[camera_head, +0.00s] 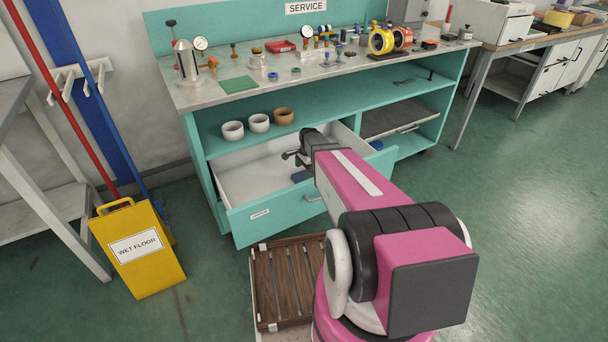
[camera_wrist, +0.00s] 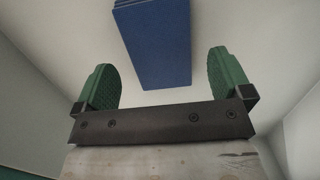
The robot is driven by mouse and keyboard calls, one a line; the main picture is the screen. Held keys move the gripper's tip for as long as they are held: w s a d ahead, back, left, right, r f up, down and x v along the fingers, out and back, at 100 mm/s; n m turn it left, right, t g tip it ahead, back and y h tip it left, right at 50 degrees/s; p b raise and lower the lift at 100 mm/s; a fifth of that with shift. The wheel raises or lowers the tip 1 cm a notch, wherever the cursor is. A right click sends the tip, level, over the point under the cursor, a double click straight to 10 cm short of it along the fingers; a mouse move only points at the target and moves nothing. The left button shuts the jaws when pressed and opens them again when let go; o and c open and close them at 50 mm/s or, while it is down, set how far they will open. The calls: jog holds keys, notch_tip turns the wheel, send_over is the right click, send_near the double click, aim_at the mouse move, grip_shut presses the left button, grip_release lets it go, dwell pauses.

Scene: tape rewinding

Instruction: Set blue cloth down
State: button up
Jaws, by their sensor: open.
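The blue cloth (camera_wrist: 155,45) is a flat, folded rectangle on the pale floor of the open drawer (camera_head: 265,218). In the head view a dark blue patch of it (camera_head: 300,176) shows just below my gripper (camera_head: 290,157). In the wrist view my gripper (camera_wrist: 162,72) has its two green fingers wide apart with nothing between them touching either one. The cloth lies ahead of the fingers, roughly centred between them, and appears clear of both. My arm hides the right part of the drawer in the head view.
Three small bowls (camera_head: 258,123) stand on the shelf above the drawer. The service bench top (camera_head: 215,92) holds several tools and parts. A yellow wet-floor sign (camera_head: 137,248) stands at left. A brown slatted crate (camera_head: 283,283) sits on the floor in front.

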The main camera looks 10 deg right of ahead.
notch_tip(320, 180, up, 9)
jog(key=d, duration=0.1)
jog(key=shift+w+r, duration=0.15)
dwell(1.3)
